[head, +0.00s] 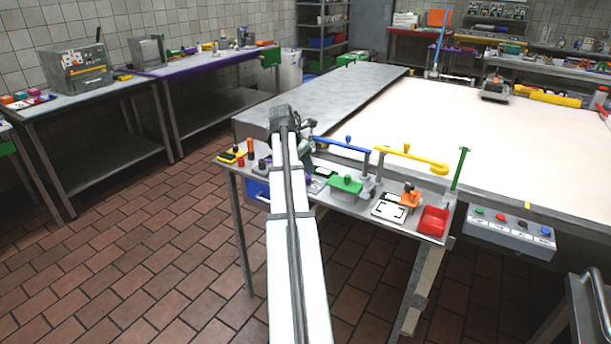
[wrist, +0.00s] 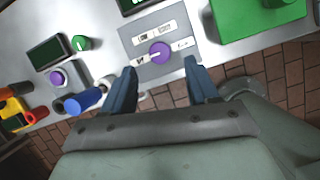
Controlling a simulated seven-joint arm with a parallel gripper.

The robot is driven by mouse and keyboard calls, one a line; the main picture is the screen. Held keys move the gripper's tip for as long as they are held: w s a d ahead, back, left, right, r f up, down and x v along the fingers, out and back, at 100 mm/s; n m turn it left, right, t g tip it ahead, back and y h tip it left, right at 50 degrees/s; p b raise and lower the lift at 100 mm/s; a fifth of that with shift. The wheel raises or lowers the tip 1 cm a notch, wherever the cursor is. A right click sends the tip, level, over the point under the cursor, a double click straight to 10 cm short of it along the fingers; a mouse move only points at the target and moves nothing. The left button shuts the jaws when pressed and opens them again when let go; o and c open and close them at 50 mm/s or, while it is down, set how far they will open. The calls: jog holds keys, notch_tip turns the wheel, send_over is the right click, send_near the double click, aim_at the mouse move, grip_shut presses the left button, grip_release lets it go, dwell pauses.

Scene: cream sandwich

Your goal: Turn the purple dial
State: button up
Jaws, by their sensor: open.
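A purple dial (wrist: 160,53) with a white pointer mark sits on a grey plate (wrist: 178,69) with several white labels, in the wrist view. The pointer is turned toward the lower-left label. My gripper (wrist: 160,69) is open and empty. Its two dark blue fingers are to the left and right of the dial in the picture, with the dial just beyond the gap between their tips. I see no contact. In the head view my arm and wrist largely cover the dial's area.
A second purple knob (wrist: 57,78), a green knob (wrist: 81,43) and a blue cylinder (wrist: 84,100) are to the left in the wrist view. A green block (wrist: 246,18) is to the right. In the head view, a red tray (head: 433,221) stands near the table's right end.

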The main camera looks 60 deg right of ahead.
aim_at(307, 177)
jog(key=shift+x, duration=2.8)
jog(key=c, duration=1)
